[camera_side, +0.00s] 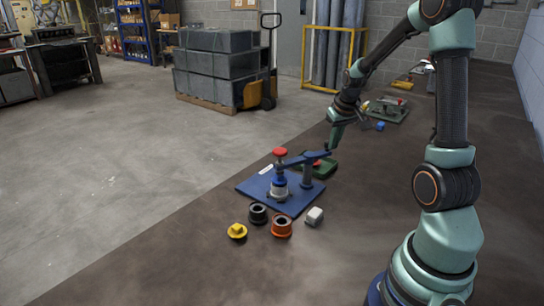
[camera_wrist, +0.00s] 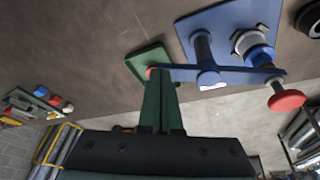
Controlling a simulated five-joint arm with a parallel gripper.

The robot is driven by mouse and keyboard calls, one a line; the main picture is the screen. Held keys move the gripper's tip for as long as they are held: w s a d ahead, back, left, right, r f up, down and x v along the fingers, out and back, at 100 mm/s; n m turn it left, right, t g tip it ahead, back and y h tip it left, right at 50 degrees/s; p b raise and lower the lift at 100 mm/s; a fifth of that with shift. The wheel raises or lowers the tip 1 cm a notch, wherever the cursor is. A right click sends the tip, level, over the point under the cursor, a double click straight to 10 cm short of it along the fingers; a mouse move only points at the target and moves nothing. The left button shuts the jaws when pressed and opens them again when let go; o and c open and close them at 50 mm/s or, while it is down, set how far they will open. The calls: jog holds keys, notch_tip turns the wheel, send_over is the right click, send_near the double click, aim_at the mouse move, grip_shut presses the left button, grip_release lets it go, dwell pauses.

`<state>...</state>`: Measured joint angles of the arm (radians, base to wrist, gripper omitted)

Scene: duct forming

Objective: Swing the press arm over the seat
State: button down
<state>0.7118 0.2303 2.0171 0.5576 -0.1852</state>
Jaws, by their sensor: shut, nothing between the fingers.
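The press stands on a blue base plate (camera_side: 250,188), which also shows in the wrist view (camera_wrist: 225,16). Its blue press arm (camera_side: 299,160) is carried by a blue post (camera_side: 307,175). The red knob (camera_side: 280,152) is at the arm's left end, above the pale seat (camera_side: 279,194). In the wrist view the arm (camera_wrist: 232,74) and knob (camera_wrist: 287,100) appear in line with the seat ring (camera_wrist: 240,43). My gripper (camera_side: 328,149) is shut and empty at the arm's other end. Its green fingers (camera_wrist: 153,78) look close to that end; contact is unclear.
A green tray (camera_side: 328,169) with something red lies behind the post. A black ring (camera_side: 258,214), orange ring (camera_side: 282,227), yellow piece (camera_side: 237,231) and pale block (camera_side: 314,216) lie in front. Another fixture (camera_side: 388,110) stands farther back. The bench front right is clear.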

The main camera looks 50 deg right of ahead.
jog(key=shift+w+d+r, duration=0.2)
jog(key=shift+w+r, duration=0.05)
jog(key=s+a+r, duration=0.4)
jog(key=s+r, duration=0.3)
jog(key=r, duration=0.2)
jog(key=a+r+n+t+y, duration=0.1)
jog(key=a+n, duration=0.2)
jog(key=a, duration=0.9)
jog(key=w+a+n+t+y, duration=0.1)
jog(key=a+n, duration=0.2)
jog(key=a, duration=1)
jog(key=shift+w+a+r+t, duration=0.2)
jog(key=shift+a+r+t, duration=0.05)
jog(key=shift+r+t, duration=0.15)
